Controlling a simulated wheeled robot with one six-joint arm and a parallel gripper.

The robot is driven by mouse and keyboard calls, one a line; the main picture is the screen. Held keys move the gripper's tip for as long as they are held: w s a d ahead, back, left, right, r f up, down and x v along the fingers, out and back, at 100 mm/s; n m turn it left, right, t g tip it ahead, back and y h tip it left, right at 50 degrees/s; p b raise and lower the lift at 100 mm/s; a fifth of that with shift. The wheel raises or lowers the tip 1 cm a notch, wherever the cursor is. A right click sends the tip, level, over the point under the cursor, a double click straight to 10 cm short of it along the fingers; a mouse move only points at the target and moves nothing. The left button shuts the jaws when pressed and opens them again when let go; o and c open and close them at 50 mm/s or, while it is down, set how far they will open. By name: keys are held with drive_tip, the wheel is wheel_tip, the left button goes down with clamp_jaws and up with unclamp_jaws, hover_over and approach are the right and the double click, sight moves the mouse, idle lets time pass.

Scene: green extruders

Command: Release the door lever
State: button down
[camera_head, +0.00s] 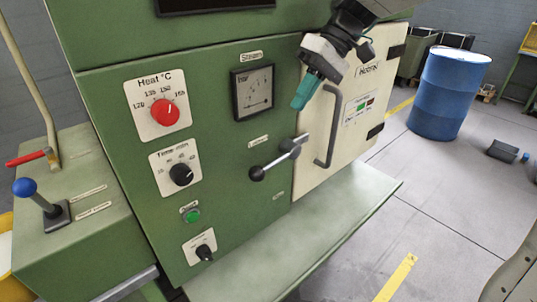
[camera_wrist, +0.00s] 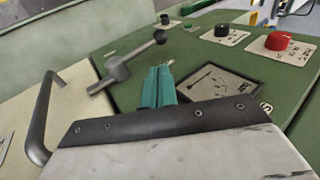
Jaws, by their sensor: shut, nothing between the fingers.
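The door lever (camera_head: 275,160) is a grey bar with a black ball knob, mounted where the green panel meets the cream door (camera_head: 345,135). Its knob end points down and left in the head view. The lever also shows in the wrist view (camera_wrist: 125,68), beyond the fingers and to the left. My gripper (camera_head: 299,103) has teal fingers, shut and empty, above and a little right of the lever, apart from it. The fingertips also show in the wrist view (camera_wrist: 158,68). The grey door handle (camera_head: 330,125) stands right of the lever.
A square gauge (camera_head: 252,92) sits left of my gripper. A red knob (camera_head: 165,112) and a black knob (camera_head: 181,174) are farther left. A green ledge (camera_head: 300,250) juts out below the panel. A blue barrel (camera_head: 449,95) stands on the floor at right.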

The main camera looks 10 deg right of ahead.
sight(284, 156)
drive_tip(key=x, duration=1.4)
drive_tip(key=shift+s+a, duration=0.1)
